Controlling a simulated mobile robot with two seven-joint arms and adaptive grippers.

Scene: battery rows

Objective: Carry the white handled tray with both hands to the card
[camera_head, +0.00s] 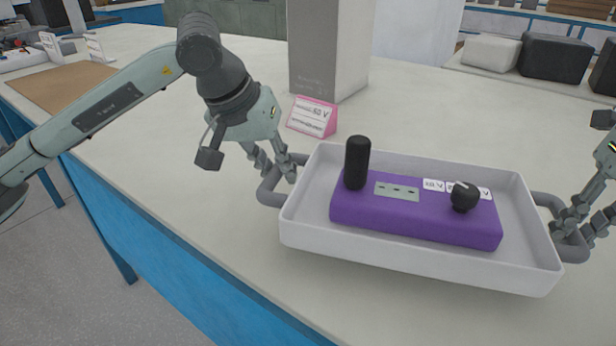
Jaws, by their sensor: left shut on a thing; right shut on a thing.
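The white tray (400,262) has a grey handle at each end and is in the right half of the view, roughly level. Whether it touches the table cannot be told. A purple box (400,215) with a black cylinder (357,163), a dark round knob (463,196) and small white labels lies in it. The pink-edged card (312,117) stands just behind the tray's far left corner. My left gripper (279,172) is shut on the left handle (268,191). My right gripper (571,221), partly cut off by the picture's edge, is shut on the right handle (572,247).
A grey square pillar (328,50) rises right behind the card. A white bin (490,52) and dark bins (553,58) stand at the back right. A brown mat (62,90) lies at the far left. The table's blue front edge (190,262) runs near the tray.

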